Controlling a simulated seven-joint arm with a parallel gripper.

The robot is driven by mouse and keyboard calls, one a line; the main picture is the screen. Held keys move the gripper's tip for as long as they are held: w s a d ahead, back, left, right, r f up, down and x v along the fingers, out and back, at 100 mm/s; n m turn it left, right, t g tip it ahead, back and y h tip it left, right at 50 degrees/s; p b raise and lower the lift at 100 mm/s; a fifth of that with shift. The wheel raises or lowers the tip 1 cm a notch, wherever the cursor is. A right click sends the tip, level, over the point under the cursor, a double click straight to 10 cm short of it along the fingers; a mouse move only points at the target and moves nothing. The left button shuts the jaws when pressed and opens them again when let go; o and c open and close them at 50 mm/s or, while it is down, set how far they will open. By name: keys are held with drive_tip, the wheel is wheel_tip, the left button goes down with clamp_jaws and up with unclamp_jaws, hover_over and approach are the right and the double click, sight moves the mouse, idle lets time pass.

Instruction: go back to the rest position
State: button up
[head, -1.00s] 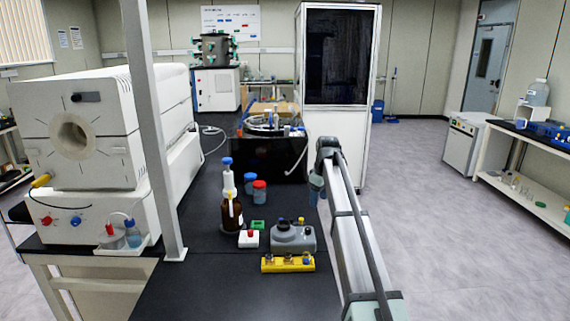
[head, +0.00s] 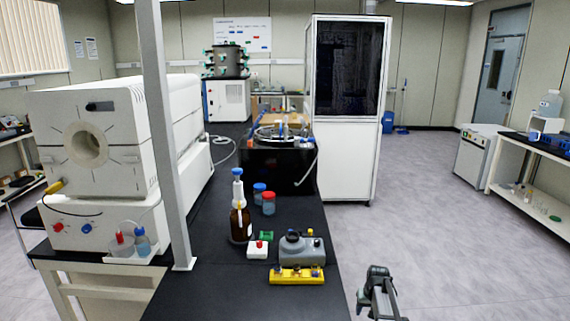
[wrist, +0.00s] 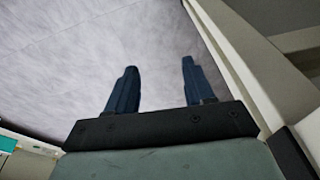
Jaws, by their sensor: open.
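My gripper (wrist: 158,66) shows in the wrist view with its two dark blue fingers apart and nothing between them. Grey, mottled floor fills the view beyond the fingertips. In the head view, part of my arm shows low at the right of the black bench, over the floor. The gripper's fingers cannot be made out there. The freeze dryer (head: 226,100) stands at the far end, a white cabinet with a dark drum and green-tipped ports on top.
The black bench (head: 215,290) holds a brown bottle (head: 240,222), a grey device (head: 300,248), a yellow block (head: 296,275) and red- and blue-capped jars. A white tube furnace (head: 100,140) and a grey post (head: 166,130) stand left. Floor right of the bench is open.

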drive_tip(key=s+f+m+g, duration=0.3)
drive_tip(key=s+f+m, duration=0.3)
drive_tip(key=s+f, duration=1.65)
drive_tip(key=s+a+n+g, duration=0.2)
drive_tip(key=s+a, duration=0.2)
drive_tip(key=s, duration=0.6)
drive_tip(key=s+a+n+g, duration=0.2)
drive_tip(key=s+a, duration=0.2)
drive_tip(key=s, duration=0.7)
drive_tip(key=s+a+n+g, duration=0.2)
drive_tip(key=s+a, duration=0.3)
drive_tip(key=s, duration=0.5)
drive_tip(key=shift+s+f+n, duration=0.3)
drive_tip(key=shift+f+n, duration=0.1)
